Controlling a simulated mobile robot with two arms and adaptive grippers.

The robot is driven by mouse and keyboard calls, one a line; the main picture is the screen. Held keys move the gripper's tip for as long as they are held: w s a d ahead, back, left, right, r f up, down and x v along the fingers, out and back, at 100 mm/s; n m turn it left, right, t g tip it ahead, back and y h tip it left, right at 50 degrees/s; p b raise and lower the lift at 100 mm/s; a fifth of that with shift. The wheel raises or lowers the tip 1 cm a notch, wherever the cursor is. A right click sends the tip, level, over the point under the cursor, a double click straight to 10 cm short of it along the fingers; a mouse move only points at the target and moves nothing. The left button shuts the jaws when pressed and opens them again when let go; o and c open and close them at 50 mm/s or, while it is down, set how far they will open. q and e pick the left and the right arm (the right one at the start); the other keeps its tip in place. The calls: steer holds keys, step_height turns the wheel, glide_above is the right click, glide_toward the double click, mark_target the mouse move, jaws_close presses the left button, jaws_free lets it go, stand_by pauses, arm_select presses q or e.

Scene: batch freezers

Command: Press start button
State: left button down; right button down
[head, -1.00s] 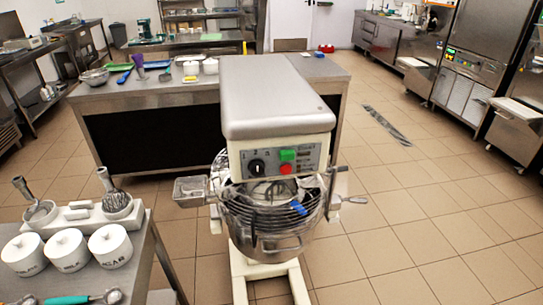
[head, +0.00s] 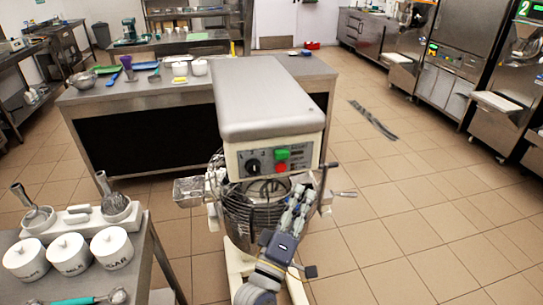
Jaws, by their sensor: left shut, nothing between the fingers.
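The mixer (head: 268,100) stands in the middle of the head view, with a control panel on its front. The green button (head: 282,154) is at the panel's right side, directly above the red button (head: 281,168). A black dial (head: 253,167) is to their left. My left gripper (head: 301,190) reaches up from the bottom, in front of the mixer's bowl. Its fingers are shut and empty, a little below and right of the buttons, and look apart from them. The gripper and arm hide part of the bowl and its guard. My right gripper is out of view.
A steel worktable (head: 120,95) with bowls and utensils stands behind the mixer. A side table (head: 165,262) at lower left holds lidded white jars (head: 70,254). The tiled floor (head: 430,215) right of the mixer is open, apart from a dark grate.

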mark_target(282, 155)
arm_select(q)
steer(key=shift+s+a+r, duration=0.15)
steer(key=shift+r, duration=0.55)
steer(key=w+a+b, duration=0.2)
steer(key=w+b, duration=0.1)
steer(key=w, duration=0.5)
steer(key=shift+w+a+b, duration=0.25)
steer(key=shift+a+b, duration=0.1)
steer(key=shift+a, duration=0.05)
steer(key=shift+w, duration=0.1)
stand_by(0.9)
steer(key=shift+w+a, duration=0.15)
steer(key=shift+w, duration=0.15)
